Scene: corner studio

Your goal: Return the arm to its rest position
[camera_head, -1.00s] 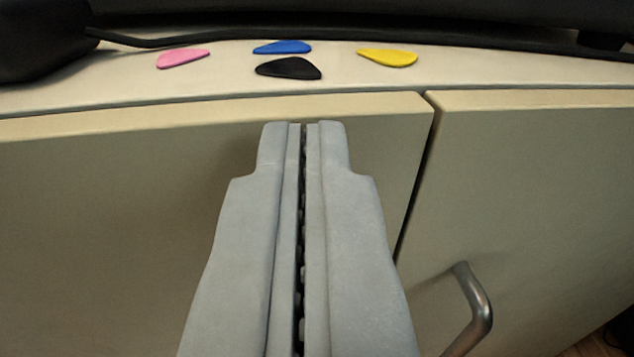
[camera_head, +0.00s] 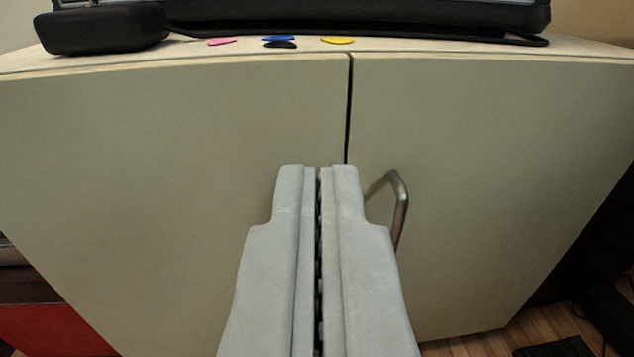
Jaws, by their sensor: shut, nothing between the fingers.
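My gripper (camera_head: 318,172) is in the middle of the view, pointing forward with its two grey fingers shut together and nothing between them. It is in front of the pale cabinet doors, below the level of the cabinet top (camera_head: 190,51). Part of a metal door handle (camera_head: 399,205) shows just right of the fingers. The rest of my arm is out of view.
Pink (camera_head: 221,42), blue (camera_head: 278,38), black (camera_head: 281,45) and yellow (camera_head: 338,40) picks lie on the cabinet top. A black box-shaped object (camera_head: 104,29) and a dark device (camera_head: 370,15) stand behind them. Wooden floor (camera_head: 545,330) shows at lower right, a red object (camera_head: 50,330) at lower left.

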